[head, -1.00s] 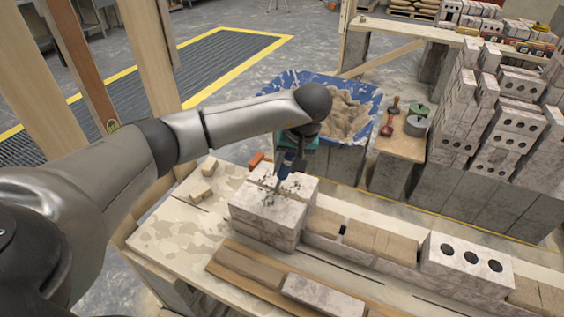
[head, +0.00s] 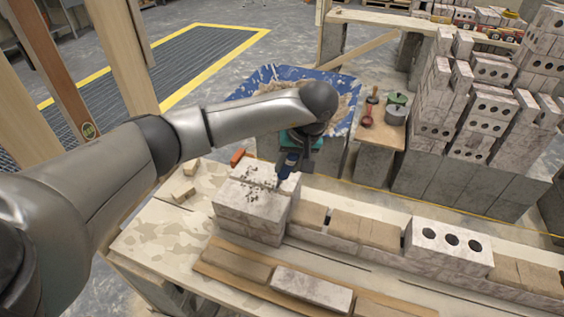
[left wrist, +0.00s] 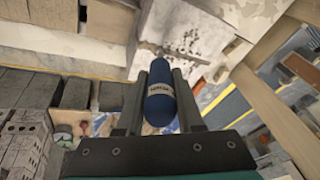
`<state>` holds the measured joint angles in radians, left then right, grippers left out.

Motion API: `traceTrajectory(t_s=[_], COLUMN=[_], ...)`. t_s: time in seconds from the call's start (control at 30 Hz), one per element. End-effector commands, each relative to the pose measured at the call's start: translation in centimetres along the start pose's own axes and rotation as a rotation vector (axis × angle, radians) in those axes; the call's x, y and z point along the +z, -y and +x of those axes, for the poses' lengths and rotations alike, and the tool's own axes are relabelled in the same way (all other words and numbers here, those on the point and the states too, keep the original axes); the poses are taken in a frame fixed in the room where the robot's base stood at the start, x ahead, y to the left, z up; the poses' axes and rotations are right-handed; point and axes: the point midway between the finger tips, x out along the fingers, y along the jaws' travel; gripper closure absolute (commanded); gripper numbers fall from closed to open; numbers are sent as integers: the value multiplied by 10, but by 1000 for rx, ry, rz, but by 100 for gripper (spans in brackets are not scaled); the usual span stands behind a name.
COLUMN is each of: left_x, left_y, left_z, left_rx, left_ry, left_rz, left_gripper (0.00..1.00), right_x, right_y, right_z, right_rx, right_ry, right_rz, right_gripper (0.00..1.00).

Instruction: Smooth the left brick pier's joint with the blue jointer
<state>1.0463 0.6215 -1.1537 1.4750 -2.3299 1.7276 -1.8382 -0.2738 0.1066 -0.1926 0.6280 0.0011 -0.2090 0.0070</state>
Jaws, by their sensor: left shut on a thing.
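My left gripper (head: 297,157) is shut on the blue jointer (head: 286,168), above the back right corner of the left brick pier. In the left wrist view, the gripper's two fingers (left wrist: 159,72) clasp the jointer's labelled blue handle (left wrist: 160,98). The left brick pier (head: 247,222) is a pale block stack at the left end of the low wall. A joint line crosses its top, with dark crumbs scattered around it. The pier top also shows in the left wrist view (left wrist: 175,18). The jointer's tip is small, and I cannot tell whether it touches the joint. My right gripper is out of view.
A three-holed block (head: 449,245) sits farther right.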

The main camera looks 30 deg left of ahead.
Motion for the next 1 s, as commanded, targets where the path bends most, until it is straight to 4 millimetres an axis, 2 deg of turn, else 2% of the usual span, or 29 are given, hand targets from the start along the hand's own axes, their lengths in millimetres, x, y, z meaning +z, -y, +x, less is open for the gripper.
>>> traceTrajectory(t_s=[0.57, 1.0], left_x=[14, 18], left_y=[-28, -36], left_z=[-8, -12], left_rx=[0, 1], left_ry=[1, 2], left_rz=[2, 0], left_gripper=[100, 100], right_x=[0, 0], right_y=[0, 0], right_z=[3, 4], right_rx=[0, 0], right_ry=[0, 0], right_rz=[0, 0], right_gripper=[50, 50])
